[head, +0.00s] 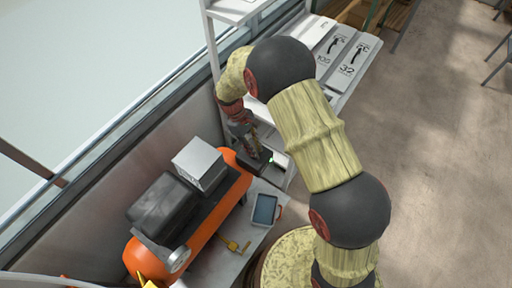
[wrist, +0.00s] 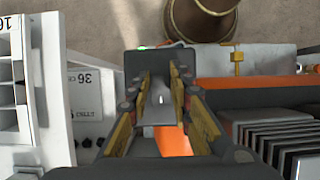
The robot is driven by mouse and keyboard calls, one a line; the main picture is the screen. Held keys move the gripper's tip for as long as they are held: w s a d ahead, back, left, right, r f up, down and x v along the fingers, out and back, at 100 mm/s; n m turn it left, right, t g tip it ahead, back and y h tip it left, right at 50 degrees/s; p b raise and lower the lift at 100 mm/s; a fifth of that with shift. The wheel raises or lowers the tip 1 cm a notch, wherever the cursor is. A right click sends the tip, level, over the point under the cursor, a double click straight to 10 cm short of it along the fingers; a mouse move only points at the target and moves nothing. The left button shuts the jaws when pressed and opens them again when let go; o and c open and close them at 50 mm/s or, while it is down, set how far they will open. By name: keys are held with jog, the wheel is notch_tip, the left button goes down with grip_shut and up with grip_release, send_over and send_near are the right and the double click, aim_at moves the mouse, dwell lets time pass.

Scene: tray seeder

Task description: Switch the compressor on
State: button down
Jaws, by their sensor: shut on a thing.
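The compressor (head: 205,235) is an orange tank with a black motor and a grey box on top, at the lower left of the head view. Its orange tank also shows in the wrist view (wrist: 255,88). My gripper (head: 256,158) is at the tank's far end, pointing down. In the wrist view my gripper (wrist: 162,85) has its two fingers closed around a light grey lever-like piece (wrist: 160,105) in front of a dark box (wrist: 138,62). A small green light (wrist: 142,46) shows at the box's far edge. The fingers hide part of the lever.
A white shelf with numbered trays (head: 345,62) stands behind my arm. A wall with a window runs along the left.

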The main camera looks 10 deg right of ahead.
dwell(0.3)
jog(key=c, duration=1.7)
grip_release()
jog(key=shift+o, duration=0.4)
jog(key=v, duration=1.2)
jog(key=shift+w, duration=0.1)
